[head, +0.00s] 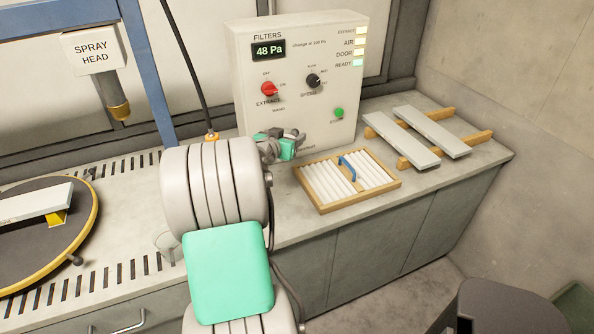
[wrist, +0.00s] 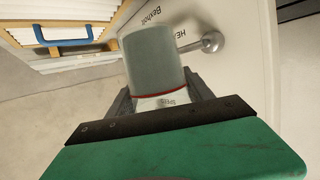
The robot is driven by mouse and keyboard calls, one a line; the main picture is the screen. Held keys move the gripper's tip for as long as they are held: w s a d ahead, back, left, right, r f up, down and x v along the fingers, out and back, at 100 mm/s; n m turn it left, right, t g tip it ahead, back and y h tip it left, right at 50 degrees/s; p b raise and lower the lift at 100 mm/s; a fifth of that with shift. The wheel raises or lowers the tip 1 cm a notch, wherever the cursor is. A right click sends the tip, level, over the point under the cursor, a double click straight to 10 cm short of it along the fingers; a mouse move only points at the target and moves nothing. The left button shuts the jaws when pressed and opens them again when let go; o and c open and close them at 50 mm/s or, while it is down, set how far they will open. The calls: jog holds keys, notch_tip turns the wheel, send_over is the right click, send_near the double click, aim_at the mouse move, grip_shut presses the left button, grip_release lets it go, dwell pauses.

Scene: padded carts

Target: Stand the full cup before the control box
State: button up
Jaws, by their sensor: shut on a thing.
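The control box (head: 300,90) is a pale upright box with a red knob, a black knob and a green button, at the back of the counter. My gripper (head: 285,148) is in front of its lower left part. In the wrist view my gripper (wrist: 160,98) is shut on a grey cup (wrist: 154,60) with a red line around it. The box's lettered face (wrist: 205,20) is close beside the cup in the wrist view.
Two grey panels on wooden bars (head: 418,138) lie farther right. A clear cup (head: 170,245) stands left of my arm, partly hidden. A round turntable (head: 60,240) is far left.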

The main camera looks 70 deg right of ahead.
jog(key=f, duration=1.2)
jog(key=shift+w, duration=0.3)
jog(key=shift+a+r, duration=0.1)
jog(key=shift+f, duration=0.2)
jog(key=o, duration=1.5)
jog(key=shift+r, duration=0.1)
jog(key=shift+r+p, duration=0.2)
jog(key=shift+p, duration=0.1)
jog(key=b+v, duration=0.1)
jog(key=v, duration=0.6)
jog(key=shift+s+a, duration=0.1)
jog(key=shift+a, duration=0.15)
